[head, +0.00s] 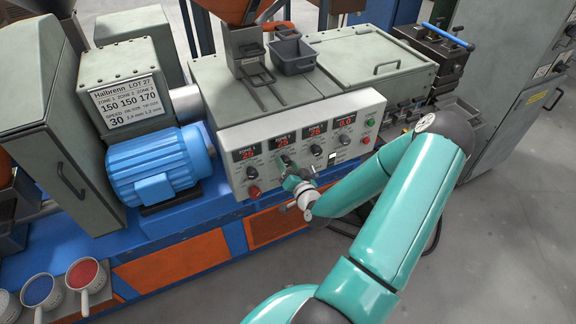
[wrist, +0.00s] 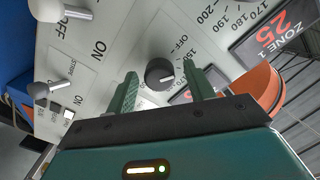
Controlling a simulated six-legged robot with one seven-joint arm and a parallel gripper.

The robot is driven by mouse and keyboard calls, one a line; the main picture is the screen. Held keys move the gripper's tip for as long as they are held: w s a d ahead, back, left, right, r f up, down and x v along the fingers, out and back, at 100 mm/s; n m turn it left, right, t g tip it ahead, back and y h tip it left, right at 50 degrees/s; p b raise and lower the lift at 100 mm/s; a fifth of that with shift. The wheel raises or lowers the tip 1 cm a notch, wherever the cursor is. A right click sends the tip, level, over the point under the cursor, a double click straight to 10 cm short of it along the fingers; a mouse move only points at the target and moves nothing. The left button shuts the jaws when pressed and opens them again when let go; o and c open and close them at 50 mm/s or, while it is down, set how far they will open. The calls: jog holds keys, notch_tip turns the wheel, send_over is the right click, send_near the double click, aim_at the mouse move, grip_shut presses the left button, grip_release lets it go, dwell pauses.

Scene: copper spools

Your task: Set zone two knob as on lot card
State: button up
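The zone two knob (wrist: 160,73) is a round black knob on the pale panel, with a printed scale reading OFF and 150 beside it. My gripper (wrist: 160,85) is open, its two green fingers on either side of the knob, with gaps visible. In the head view my gripper (head: 287,170) is at the panel below the zone two display (head: 284,141) and mostly hides this knob. The knob's exact setting is too small to read. The lot card (head: 127,101) on the grey box reads LOT 27, zones 150, 150, 170, speed 30.
The zone one display (wrist: 281,35) reads 25, and its knob (head: 250,171) is left of my gripper. A red button (head: 254,191) and toggle switches (wrist: 50,88) are close by. An orange hopper (head: 232,10) stands above the panel. Open floor lies at right.

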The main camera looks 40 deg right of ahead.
jog(key=shift+s, duration=0.1)
jog(key=v, duration=1.3)
jog(key=shift+s+a, duration=0.15)
jog(key=shift+s, duration=0.15)
